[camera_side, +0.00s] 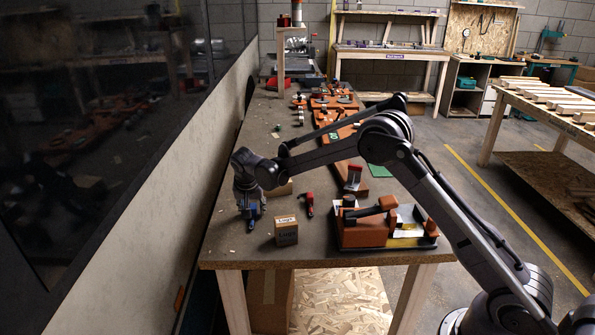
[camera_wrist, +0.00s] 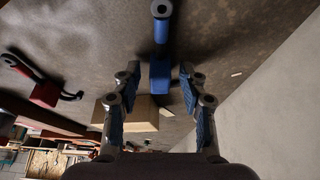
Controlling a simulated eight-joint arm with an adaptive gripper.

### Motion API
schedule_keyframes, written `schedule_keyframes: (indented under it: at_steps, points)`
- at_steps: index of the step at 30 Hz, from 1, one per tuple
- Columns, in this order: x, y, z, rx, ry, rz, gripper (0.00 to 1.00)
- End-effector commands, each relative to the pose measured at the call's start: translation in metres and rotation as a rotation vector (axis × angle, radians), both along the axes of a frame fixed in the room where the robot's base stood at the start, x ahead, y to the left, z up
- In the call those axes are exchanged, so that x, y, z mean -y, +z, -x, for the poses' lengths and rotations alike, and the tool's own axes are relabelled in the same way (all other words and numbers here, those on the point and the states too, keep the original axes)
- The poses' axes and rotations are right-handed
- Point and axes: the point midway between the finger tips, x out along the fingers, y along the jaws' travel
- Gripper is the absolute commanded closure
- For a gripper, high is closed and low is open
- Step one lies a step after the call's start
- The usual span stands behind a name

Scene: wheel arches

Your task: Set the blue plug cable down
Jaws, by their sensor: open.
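The blue plug cable (camera_wrist: 160,75) lies in the wrist view with its blue body in line with the gap between my fingers and a grey ringed end beyond it. My gripper (camera_wrist: 160,90) is open, with a blue-padded finger on each side and clear space between each finger and the plug. In the side view my gripper (camera_side: 250,212) points down low over the left part of the workbench (camera_side: 240,247). There the plug is hard to tell apart from my blue finger pads. Whether it rests fully on the bench is hard to tell.
A small labelled carton (camera_side: 286,232) stands right of my gripper. An orange assembly (camera_side: 365,230) sits on a tray at right. A wall (camera_side: 150,190) runs close along the left bench edge.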

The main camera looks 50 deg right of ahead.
Motion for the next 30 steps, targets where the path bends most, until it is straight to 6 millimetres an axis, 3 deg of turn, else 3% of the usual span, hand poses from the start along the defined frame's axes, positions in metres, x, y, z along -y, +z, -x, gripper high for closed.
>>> schedule_keyframes:
  at_steps: [5,18,26,30]
  points:
    - [-0.004,0.015,0.004,0.0,0.001,0.0,0.58]
    - [-0.026,0.091,0.027,-0.001,0.001,0.001,0.58]
    - [-0.032,0.113,0.034,0.0,0.003,0.0,0.58]
    - [-0.03,0.128,0.047,0.004,0.038,-0.005,0.58]
